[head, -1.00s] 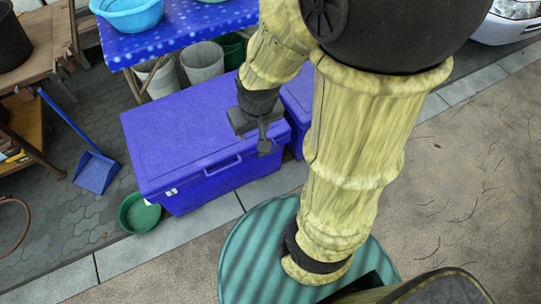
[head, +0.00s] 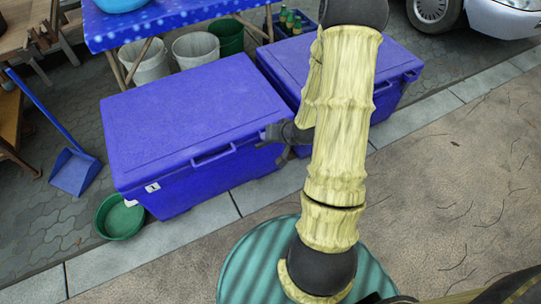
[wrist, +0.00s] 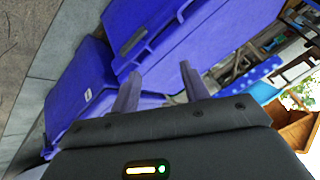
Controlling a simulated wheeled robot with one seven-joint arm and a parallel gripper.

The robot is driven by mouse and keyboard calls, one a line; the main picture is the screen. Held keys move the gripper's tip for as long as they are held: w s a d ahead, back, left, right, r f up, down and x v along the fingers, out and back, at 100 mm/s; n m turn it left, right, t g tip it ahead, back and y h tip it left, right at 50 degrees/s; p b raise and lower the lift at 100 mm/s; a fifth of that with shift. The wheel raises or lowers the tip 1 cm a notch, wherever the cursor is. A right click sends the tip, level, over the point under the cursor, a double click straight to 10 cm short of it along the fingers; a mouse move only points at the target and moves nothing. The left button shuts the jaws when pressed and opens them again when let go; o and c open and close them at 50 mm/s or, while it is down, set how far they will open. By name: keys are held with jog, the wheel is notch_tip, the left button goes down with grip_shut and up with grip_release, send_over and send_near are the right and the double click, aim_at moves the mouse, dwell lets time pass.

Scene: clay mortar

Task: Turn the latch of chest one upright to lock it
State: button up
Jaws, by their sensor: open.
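A second blue chest (head: 395,70) stands to the right, partly behind my arm. A green basin (head: 120,217) sits at chest one's left front corner. A blue-clothed table (head: 170,20) with buckets (head: 196,52) under it is behind. The paving in front is mostly open.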

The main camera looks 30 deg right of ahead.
aim_at(269, 144)
jog(key=d+f+m+t+b, duration=0.2)
jog(key=f+m+t+b, duration=0.1)
jog(key=f+b, duration=0.4)
jog(key=s+d+f+m+t+b, duration=0.1)
jog(key=d+f+m+t+b, duration=0.1)
jog(key=f+m+t+b, duration=0.2)
jog(key=s+d+f+m+t+b, duration=0.1)
jog(key=f+m+b, duration=0.4)
jog(key=f+b, duration=0.5)
notch_tip(269, 144, down, 5)
jog(key=d+t, duration=0.1)
jog(key=t, duration=0.1)
jog(key=shift+s+d+f+m+t+h, duration=0.15)
jog(key=shift+d+m+t+h, duration=0.15)
jog(key=shift+d+h, duration=0.1)
jog(key=shift+a, duration=0.1)
jog(key=w+b, duration=0.2)
jog(key=w, duration=0.3)
jog(key=w+b, duration=0.2)
jog(key=w, duration=0.4)
jog(key=w+b, duration=0.2)
jog(key=w, duration=0.3)
jog(key=shift+w+a+f+b, duration=0.1)
jog(key=shift+w+a+b, duration=0.15)
jog(key=shift+w+b, duration=0.05)
jog(key=shift+w, duration=0.4)
jog(key=shift+c, duration=0.4)
